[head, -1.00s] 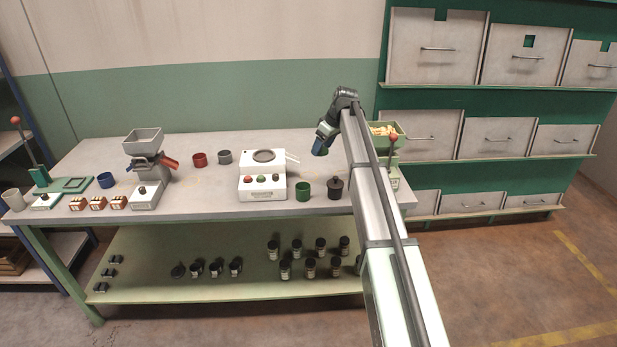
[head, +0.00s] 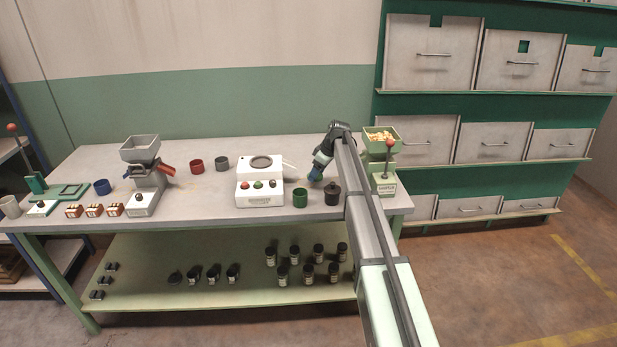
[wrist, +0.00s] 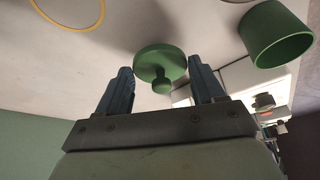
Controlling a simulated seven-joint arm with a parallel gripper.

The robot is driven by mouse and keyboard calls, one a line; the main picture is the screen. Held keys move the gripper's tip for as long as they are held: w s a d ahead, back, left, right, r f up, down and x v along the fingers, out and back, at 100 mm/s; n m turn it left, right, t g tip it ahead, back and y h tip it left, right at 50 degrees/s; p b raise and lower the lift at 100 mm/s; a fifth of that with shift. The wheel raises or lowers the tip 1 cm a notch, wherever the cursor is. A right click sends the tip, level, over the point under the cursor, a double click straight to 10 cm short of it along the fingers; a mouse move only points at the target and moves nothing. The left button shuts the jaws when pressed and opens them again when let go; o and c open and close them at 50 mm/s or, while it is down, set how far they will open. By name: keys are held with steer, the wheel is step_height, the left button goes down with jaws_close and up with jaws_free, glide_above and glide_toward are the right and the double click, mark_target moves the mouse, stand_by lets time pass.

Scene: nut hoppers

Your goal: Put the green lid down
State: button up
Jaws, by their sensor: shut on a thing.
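My gripper (wrist: 160,68) is shut on the green lid (wrist: 158,58), a round disc with a small knob, between its two blue fingers in the wrist view. In the head view my gripper (head: 315,176) is low over the right part of the bench, behind and right of the green cup (head: 300,198). The lid cannot be made out there. The green cup (wrist: 276,36) is to the right of the lid in the wrist view, apart from it. I cannot tell whether the lid touches the bench.
A white machine with buttons (head: 260,185) is to the left, and a green hopper with nuts (head: 382,139) is to the right. A yellow ring (wrist: 67,12) marks the bench (head: 215,202). Bare bench lies behind the cup.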

mark_target(319, 176)
step_height(319, 176, down, 2)
steer(key=shift+f, duration=0.1)
steer(key=shift+w+a, duration=0.3)
steer(key=shift+a, duration=0.1)
steer(key=shift+w+a+f, duration=0.3)
steer(key=shift+w+a, duration=0.1)
steer(key=shift+a, duration=0.25)
steer(key=shift+w+a+f, duration=0.25)
steer(key=shift+w+a, duration=0.15)
steer(key=shift+a, duration=0.2)
steer(key=shift+f, duration=0.25)
steer(key=o, duration=1)
steer(key=shift+r, duration=0.1)
steer(key=v, duration=1.2)
